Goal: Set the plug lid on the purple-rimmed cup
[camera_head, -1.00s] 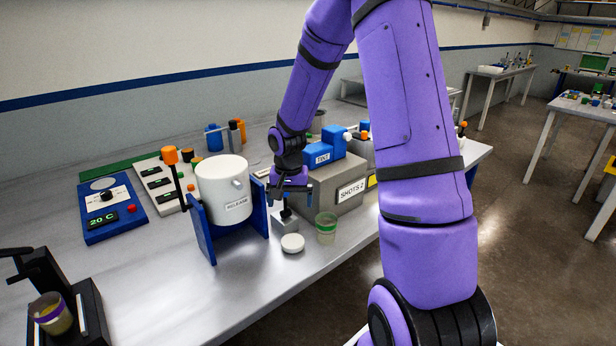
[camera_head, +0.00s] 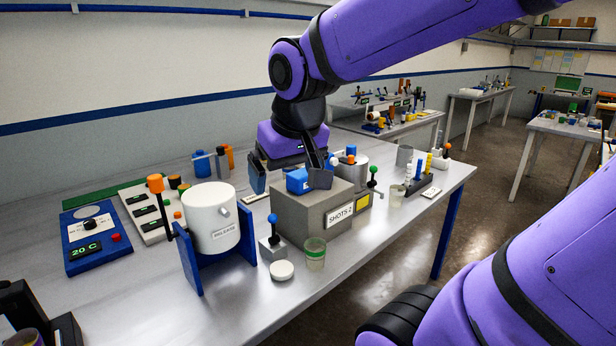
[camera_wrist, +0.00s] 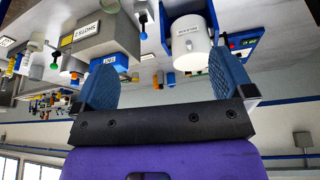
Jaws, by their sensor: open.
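The plug lid looks to be the white round disc (camera_head: 281,270) lying flat on the bench in front of the small blue-knobbed lever.
The front bench strip left of the disc is clear.

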